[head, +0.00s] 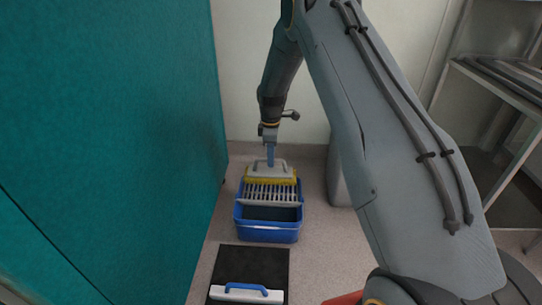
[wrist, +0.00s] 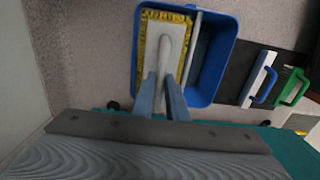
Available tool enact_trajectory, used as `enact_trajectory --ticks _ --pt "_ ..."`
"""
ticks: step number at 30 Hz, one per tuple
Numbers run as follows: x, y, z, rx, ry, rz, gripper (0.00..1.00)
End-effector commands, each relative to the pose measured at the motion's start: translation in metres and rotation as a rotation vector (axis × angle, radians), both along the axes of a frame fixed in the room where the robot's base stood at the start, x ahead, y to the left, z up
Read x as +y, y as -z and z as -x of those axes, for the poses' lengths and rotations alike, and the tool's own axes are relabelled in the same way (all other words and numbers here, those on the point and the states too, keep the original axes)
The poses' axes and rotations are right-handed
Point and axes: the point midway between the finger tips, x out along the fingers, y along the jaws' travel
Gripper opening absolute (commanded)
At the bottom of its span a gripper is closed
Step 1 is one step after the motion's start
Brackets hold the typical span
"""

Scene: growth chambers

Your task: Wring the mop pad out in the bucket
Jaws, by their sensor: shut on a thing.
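The mop pad is a pale plate with a yellow fringe (head: 258,180); it also shows in the wrist view (wrist: 172,40). It lies over the back part of the blue bucket (head: 267,234), at the slatted grey wringer (head: 270,193). My gripper (head: 270,161) points down from above and is shut on the mop pad's holder; its two fingers (wrist: 162,78) meet the pale plate in the wrist view. The exact grip point is hard to make out. The bucket's front part is open. Whether the pad presses on the slats cannot be told.
A black mat (head: 250,262) lies in front of the bucket, with a blue-handled white tool (head: 247,294) on it. A green-handled tool (wrist: 293,88) shows in the wrist view. A teal cabinet (head: 110,130) stands close on the left, a metal rack (head: 500,80) on the right.

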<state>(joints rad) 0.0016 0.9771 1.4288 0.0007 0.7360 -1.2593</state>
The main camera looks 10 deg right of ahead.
Motion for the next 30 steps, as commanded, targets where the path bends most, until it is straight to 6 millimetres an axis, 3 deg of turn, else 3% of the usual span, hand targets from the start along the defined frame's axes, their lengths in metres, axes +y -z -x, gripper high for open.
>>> enact_trajectory --ticks 21,30 --pt "0.0 0.065 -0.001 -0.001 0.001 0.0 0.0" --pt "0.0 0.082 -0.001 -0.001 0.0 0.0 0.0"
